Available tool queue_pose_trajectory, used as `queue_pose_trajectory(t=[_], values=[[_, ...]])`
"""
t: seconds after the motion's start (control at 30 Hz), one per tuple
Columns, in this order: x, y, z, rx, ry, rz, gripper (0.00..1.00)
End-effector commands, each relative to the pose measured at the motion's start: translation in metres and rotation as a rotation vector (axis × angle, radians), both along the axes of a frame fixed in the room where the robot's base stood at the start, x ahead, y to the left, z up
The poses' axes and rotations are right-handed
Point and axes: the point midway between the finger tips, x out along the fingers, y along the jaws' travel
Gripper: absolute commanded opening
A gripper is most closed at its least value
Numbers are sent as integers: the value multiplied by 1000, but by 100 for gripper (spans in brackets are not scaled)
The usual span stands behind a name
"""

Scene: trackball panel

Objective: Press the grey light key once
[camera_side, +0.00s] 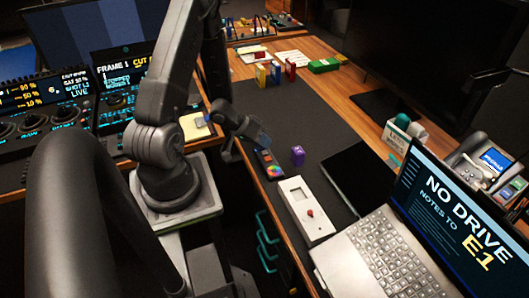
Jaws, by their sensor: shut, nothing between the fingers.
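I cannot pick out a grey light key for certain at this size. A control panel (38,112) with lit readouts and several dark round knobs stands at the left. A second panel (125,75) beside it has a lit screen reading "FRAME 1"; my arm hides part of it. A white box (306,213) with a pale recess and a red knob lies on the dark mat, right of my arm. My gripper (264,142) is shut and empty, above the desk edge near a small dark device (268,163) with a coloured wheel, apart from the panels.
A yellow pad (195,125) lies near my base. The dark mat (300,110) is clear further back.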

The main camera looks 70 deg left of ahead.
Motion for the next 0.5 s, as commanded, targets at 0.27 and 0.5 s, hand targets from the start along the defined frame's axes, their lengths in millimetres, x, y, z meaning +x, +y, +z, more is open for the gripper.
queue_pose_trajectory(t=[0.27,0.5], values=[[0,0,-8,-2,1,1,0],[0,0,-8,0,0,0,0]])
